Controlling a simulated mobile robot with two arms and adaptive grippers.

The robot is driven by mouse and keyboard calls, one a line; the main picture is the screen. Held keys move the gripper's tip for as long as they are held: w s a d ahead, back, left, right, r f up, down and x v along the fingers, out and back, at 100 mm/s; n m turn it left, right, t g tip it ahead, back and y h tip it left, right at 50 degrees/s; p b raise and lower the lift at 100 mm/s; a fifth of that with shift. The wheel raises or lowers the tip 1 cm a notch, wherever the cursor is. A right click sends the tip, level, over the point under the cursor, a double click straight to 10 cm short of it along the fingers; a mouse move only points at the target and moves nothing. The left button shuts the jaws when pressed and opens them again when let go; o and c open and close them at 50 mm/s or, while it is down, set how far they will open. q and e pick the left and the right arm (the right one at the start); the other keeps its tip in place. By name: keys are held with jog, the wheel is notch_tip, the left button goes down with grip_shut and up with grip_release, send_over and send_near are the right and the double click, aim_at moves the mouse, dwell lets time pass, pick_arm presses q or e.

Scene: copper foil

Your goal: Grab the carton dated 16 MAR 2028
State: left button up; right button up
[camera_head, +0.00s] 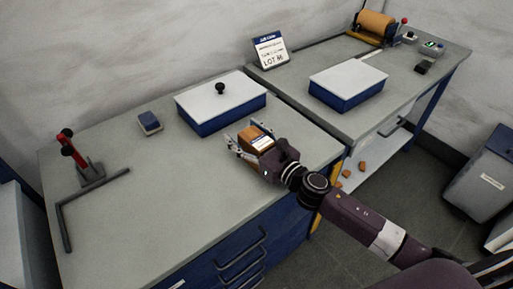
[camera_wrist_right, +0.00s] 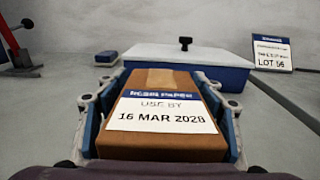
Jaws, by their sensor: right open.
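A brown carton (camera_wrist_right: 160,145) lies on the bench. It has a white label with a blue band, reading "USE BY 16 MAR 2028" in the right wrist view. It also shows in the head view (camera_head: 252,133). My right gripper (camera_head: 243,135) is open, with one finger on each side of the carton. In the right wrist view a narrow gap seems to show along the sides, but contact is hard to tell. The carton's underside is hidden. My left gripper is not in view.
A blue box with a white knobbed lid (camera_head: 222,101) stands just behind the carton. A small blue block (camera_head: 149,122) and a red-handled tool (camera_head: 80,160) are at left. A job card (camera_head: 270,50) and another blue box (camera_head: 347,87) stand at right.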

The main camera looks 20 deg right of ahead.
jog(key=c, duration=1.6)
jog(key=shift+r, duration=0.1)
